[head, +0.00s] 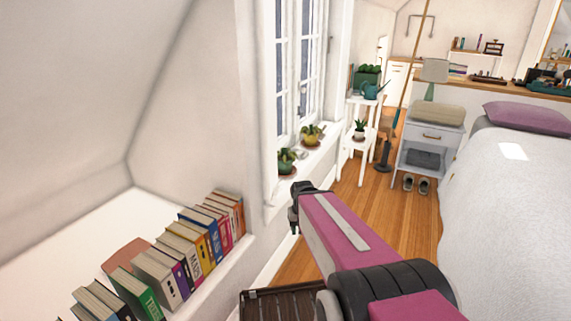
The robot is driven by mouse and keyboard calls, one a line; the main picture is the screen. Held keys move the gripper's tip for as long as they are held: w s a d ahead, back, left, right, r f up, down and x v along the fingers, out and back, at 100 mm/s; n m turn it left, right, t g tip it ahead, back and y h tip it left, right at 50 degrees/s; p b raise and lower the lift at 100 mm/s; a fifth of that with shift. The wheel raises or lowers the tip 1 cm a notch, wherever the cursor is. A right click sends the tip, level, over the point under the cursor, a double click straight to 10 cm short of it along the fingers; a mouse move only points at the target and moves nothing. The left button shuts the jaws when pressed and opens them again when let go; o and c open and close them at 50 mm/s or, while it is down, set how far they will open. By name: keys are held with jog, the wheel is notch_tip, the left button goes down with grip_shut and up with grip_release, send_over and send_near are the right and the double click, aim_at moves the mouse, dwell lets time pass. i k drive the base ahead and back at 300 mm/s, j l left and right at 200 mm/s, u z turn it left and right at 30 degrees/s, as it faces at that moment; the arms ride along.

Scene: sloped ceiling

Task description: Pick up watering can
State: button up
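A small teal watering can (371,90) stands on the upper shelf of a white plant stand (352,131) beside the window, beside a dark green planter. My arm, pink with black joints, reaches forward from the lower right. The end of my arm with my gripper (297,205) is near the window sill, well short of the stand and apart from the watering can. It is small, dark and partly hidden by my arm, so I cannot see whether its fingers are open.
Potted plants (311,134) sit on the window sill. Several books (183,255) line the ledge at left. A grey nightstand (429,151) and a bed (505,210) stand at right, with shoes (416,184) below the nightstand. Wooden floor (385,213) lies open between bed and window wall.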

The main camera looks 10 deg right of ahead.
aim_at(371, 92)
jog(key=i+l+z, duration=0.15)
jog(key=i+l, duration=0.2)
jog(key=i+l+z, duration=0.15)
jog(key=i+l, duration=0.15)
jog(key=i, duration=0.2)
jog(key=i+l+z, duration=0.1)
jog(key=i+l, duration=0.15)
jog(key=i, duration=0.2)
jog(key=i+l+z, duration=0.15)
jog(key=i, duration=0.3)
jog(key=l, duration=0.1)
